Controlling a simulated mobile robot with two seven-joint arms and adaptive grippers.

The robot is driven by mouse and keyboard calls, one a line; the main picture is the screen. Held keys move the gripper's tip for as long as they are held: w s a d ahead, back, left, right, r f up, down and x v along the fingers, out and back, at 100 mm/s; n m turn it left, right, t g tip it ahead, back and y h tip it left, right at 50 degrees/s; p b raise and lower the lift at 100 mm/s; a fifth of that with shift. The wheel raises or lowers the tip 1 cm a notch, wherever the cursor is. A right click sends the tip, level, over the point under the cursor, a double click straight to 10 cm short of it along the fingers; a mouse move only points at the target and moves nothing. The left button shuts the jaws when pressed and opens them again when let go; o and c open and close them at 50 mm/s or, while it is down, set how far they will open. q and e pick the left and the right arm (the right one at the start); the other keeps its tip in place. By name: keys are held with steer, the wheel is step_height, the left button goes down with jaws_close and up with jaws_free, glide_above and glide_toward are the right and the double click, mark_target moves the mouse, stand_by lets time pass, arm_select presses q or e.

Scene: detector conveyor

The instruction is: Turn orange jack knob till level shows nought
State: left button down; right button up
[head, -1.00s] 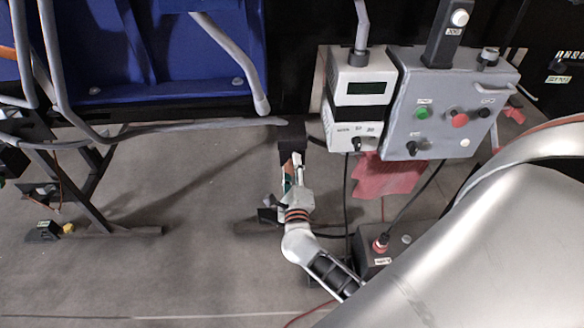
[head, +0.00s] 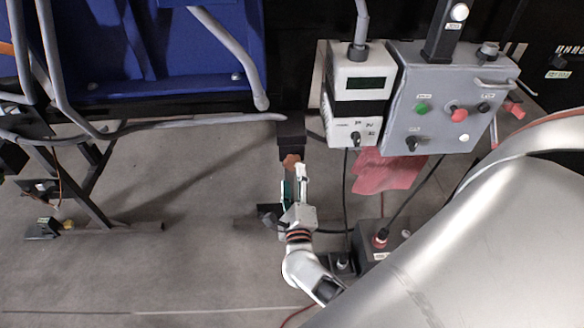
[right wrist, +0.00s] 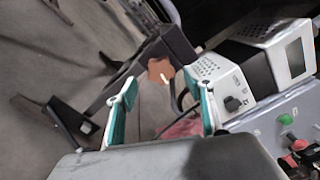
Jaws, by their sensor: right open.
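The orange jack knob (head: 291,161) sits at the front end of a dark post (head: 290,132) below the blue machine. In the right wrist view the lobed knob (right wrist: 160,71) shows a pale mark. My right gripper (head: 295,178) is open, just in front of the knob in the head view. In the right wrist view its two teal-lined fingers (right wrist: 162,86) stand apart, with the knob between their tips in the picture and apparently beyond them. No contact shows. My left gripper is in no view. I cannot make out a level reading.
A white box with a dark display (head: 365,83) and a grey control panel (head: 436,128) with buttons hang to the right of the post. A red cloth (head: 386,170) hangs below. A dark box (head: 368,260) and cables lie near my right wrist.

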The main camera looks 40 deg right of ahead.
steer(key=v, duration=0.5)
steer(key=shift+s, duration=0.15)
steer(key=s+a+r+n+t+y+p, duration=0.15)
steer(key=a+n+y, duration=0.35)
steer(key=n, duration=0.5)
steer(key=s+a+r+n+t+y+p, duration=0.1)
steer(key=a+r+n+y+p, duration=0.1)
steer(key=a+n+y, duration=0.55)
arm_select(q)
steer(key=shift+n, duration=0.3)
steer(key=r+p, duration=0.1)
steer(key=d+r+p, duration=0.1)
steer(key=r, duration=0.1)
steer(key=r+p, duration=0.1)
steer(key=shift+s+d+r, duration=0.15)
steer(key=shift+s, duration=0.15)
arm_select(e)
steer(key=s+d+f+n+g, duration=0.1)
steer(key=s+f+n+g, duration=0.2)
steer(key=s+f+n, duration=0.2)
steer(key=s+d+f+n+g, duration=0.1)
steer(key=s+f+n+g, duration=0.3)
steer(key=s+n, duration=0.4)
steer(key=f+n, duration=0.1)
steer(key=n, duration=0.3)
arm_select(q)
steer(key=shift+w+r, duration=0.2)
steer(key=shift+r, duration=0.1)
arm_select(e)
steer(key=shift+w, duration=0.1)
